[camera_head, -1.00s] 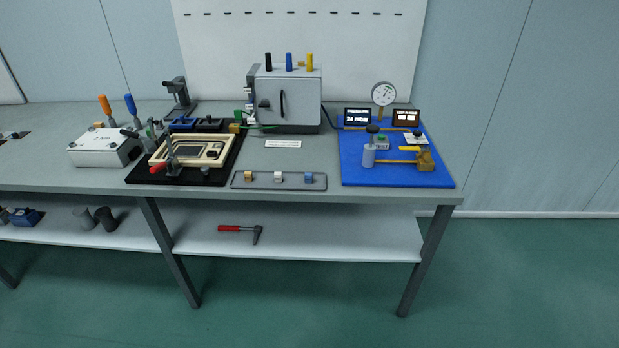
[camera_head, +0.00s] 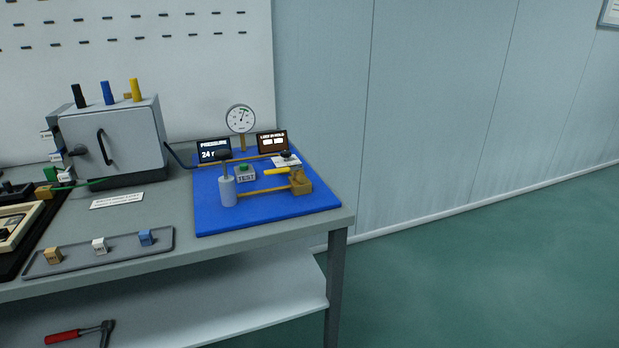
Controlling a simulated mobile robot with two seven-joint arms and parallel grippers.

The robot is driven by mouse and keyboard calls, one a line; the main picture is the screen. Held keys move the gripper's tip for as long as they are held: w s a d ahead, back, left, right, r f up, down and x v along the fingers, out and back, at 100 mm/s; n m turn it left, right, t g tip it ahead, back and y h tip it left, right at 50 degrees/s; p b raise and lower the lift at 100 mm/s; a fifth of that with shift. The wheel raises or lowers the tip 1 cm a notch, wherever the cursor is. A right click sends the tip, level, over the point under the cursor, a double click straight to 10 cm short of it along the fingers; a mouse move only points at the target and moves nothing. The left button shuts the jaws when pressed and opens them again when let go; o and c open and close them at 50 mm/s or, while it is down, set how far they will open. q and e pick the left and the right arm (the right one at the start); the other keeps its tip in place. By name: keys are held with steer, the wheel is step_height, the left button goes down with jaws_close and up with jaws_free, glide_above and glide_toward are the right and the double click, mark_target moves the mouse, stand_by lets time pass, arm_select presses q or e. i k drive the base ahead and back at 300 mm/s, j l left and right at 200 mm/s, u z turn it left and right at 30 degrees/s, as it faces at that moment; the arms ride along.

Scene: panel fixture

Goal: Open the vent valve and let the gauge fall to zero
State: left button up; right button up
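A round white gauge (camera_head: 241,119) stands on a brass post at the back of the blue mat (camera_head: 260,212). Its needle is too small to read surely. A dark pressure display (camera_head: 213,150) left of it reads 24 with a cut-off unit. A brass valve body (camera_head: 300,182) with a yellow lever (camera_head: 277,171) sits at the mat's right; the lever points left, roughly along the brass pipe (camera_head: 262,191). The pipe runs to a grey cylinder (camera_head: 227,191). A grey test box (camera_head: 245,173) with a green button is behind the pipe. Neither of my grippers is in view.
A second display (camera_head: 272,142) stands right of the gauge. A grey cabinet (camera_head: 128,140) and a tray (camera_head: 60,262) with three small blocks are to the left. Floor (camera_head: 480,260) right of the table is clear. A red-handled tool (camera_head: 70,335) lies on the lower shelf.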

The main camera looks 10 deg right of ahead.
mark_target(284, 169)
steer(key=i+j+z, duration=0.15)
steer(key=i, duration=0.3)
steer(key=i+j+z, duration=0.1)
steer(key=i+j, duration=0.15)
steer(key=i, duration=0.15)
